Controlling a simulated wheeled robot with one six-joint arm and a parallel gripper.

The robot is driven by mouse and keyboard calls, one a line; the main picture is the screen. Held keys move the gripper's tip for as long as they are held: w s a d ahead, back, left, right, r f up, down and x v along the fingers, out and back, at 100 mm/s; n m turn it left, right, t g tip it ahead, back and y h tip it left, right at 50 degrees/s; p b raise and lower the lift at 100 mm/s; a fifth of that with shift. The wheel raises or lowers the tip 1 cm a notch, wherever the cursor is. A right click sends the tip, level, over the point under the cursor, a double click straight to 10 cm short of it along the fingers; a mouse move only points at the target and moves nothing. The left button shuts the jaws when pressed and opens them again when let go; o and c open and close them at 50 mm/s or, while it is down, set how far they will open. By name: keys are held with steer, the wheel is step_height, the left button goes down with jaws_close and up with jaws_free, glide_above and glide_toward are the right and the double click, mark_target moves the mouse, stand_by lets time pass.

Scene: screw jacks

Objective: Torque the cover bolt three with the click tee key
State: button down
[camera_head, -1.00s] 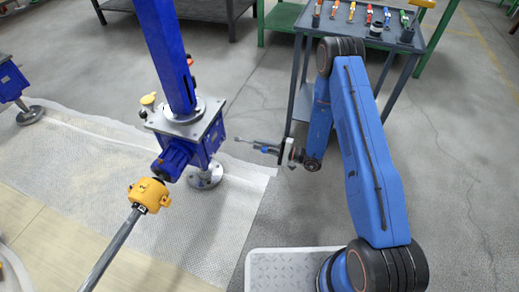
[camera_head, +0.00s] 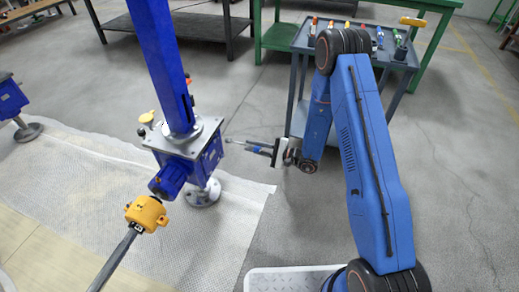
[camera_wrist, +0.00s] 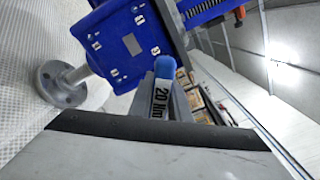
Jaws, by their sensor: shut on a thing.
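The screw jack (camera_head: 205,155) is a blue gearbox under a grey top plate, with a tall blue column. My gripper (camera_head: 270,150) is shut on the click tee key (camera_wrist: 162,98), which has a blue end and a "20 Nm" label. In the head view the key's thin shaft points left toward the gearbox's right side. The key's tip is hidden in the wrist view, so contact with a bolt cannot be told.
A yellow coupling (camera_head: 147,213) on a grey shaft joins the jack at front left. A grey tool cart (camera_head: 378,52) with several coloured tools stands behind my arm. A white mat (camera_head: 235,215) lies under the jack. Open floor lies between jack and cart.

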steer(key=shift+x, duration=1.2)
steer(key=shift+a+n, duration=0.1)
steer(key=shift+n, duration=0.2)
steer(key=n, duration=0.9)
steer(key=shift+x, duration=0.8)
steer(key=shift+m, duration=4.8)
